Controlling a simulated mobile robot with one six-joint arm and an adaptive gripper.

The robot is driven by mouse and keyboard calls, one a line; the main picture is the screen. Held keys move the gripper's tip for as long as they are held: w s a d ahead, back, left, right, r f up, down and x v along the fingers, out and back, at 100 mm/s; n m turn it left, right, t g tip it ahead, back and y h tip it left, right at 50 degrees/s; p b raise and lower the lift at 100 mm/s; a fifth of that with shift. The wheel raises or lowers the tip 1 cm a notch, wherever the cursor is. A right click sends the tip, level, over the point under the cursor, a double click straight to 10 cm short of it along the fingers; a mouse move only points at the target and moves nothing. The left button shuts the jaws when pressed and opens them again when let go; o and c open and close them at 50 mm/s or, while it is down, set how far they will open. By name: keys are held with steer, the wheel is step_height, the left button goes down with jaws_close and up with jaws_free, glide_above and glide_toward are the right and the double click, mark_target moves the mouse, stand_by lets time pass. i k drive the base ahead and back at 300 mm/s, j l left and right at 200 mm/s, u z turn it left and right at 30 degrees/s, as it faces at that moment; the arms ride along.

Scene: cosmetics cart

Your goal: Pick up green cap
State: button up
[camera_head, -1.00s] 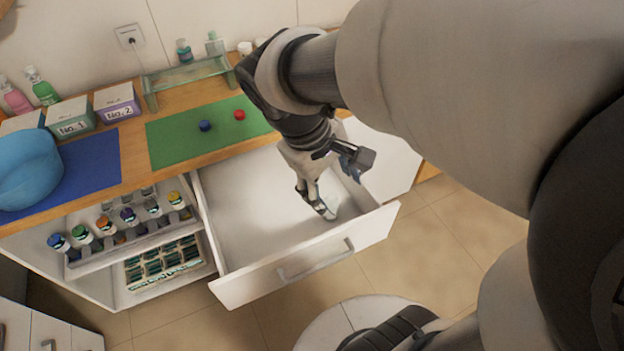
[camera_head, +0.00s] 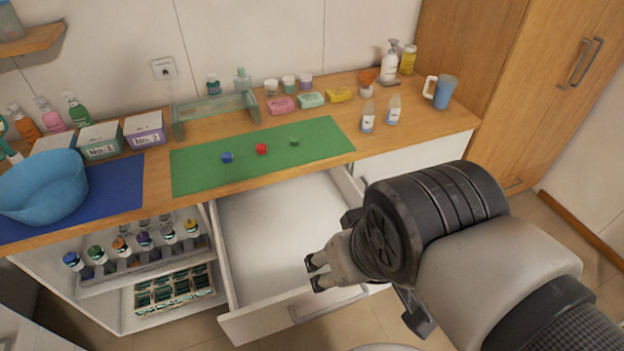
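A small green cap (camera_head: 294,141) lies on the green mat (camera_head: 199,174), to the right of a red cap (camera_head: 262,149) and a blue cap (camera_head: 227,157). My gripper (camera_head: 314,272) hangs over the front right part of the open drawer (camera_head: 264,323), below and apart from the mat. Its two fingertips point left with a gap between them, and nothing shows in it.
A blue bowl (camera_head: 42,190) sits left. The drawer looks empty.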

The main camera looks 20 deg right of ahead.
mark_target(294, 140)
steer(key=l+z, duration=0.2)
steer(key=z, duration=0.25)
steer(key=l, duration=0.55)
steer(key=i+l+u, duration=0.35)
steer(key=l, duration=0.3)
steer(key=i+l+u, duration=0.4)
steer(key=l, duration=0.35)
steer(key=i+l+u, duration=0.15)
steer(key=l, duration=0.25)
steer(key=i+l+u, duration=0.15)
steer(key=i, duration=0.3)
steer(key=i+l+u, duration=0.1)
steer(key=i, duration=0.4)
